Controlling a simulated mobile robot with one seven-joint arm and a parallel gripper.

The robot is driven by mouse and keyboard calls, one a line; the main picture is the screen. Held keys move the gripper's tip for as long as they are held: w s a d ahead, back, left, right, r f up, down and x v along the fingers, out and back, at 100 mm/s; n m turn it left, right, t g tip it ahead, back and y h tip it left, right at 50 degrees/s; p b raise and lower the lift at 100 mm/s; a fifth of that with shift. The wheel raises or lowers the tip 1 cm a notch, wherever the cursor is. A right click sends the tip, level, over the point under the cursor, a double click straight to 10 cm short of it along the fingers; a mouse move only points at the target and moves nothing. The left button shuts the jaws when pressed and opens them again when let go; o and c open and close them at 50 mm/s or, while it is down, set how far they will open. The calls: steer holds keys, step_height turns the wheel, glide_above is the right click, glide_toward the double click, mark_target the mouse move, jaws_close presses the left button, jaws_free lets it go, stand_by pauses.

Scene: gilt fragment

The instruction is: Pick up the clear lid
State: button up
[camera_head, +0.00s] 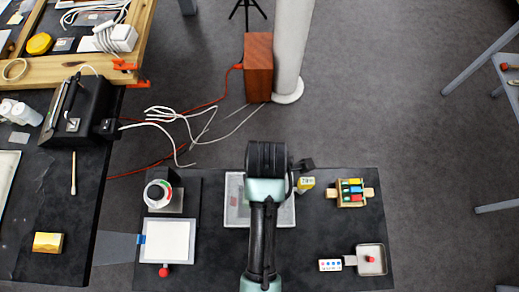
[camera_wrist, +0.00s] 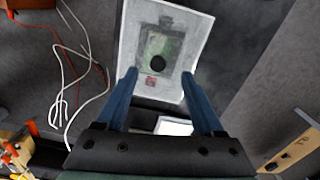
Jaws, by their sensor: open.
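In the wrist view a clear lid (camera_wrist: 152,45) with a round black knob (camera_wrist: 157,63) lies inside a pale-rimmed tray (camera_wrist: 204,35). A greenish area shows through the lid, and its outer edges are hard to make out. My gripper (camera_wrist: 159,74) is open and empty, with its two blue fingers apart on either side below the knob in the picture. I cannot tell its height above the lid. In the head view the tray (camera_head: 290,215) is on the dark table, and my arm hides its middle, the lid and my fingertips.
On the same table (camera_head: 315,225) are a white pad (camera_head: 168,241), a round white container (camera_head: 158,193), a rack of coloured pieces (camera_head: 352,192), a small yellow item (camera_head: 306,183) and a square dish (camera_head: 371,259) with a red knob. White cables (camera_head: 205,125) lie on the floor beyond.

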step_height(320, 180, down, 2)
steer(key=shift+w+f, duration=0.1)
steer(key=f, duration=0.2)
steer(key=a+f+p, duration=0.1)
steer(key=shift+f+p, duration=0.3)
steer(key=shift+f, duration=0.75)
steer(key=shift+c, duration=0.3)
jaws_close()
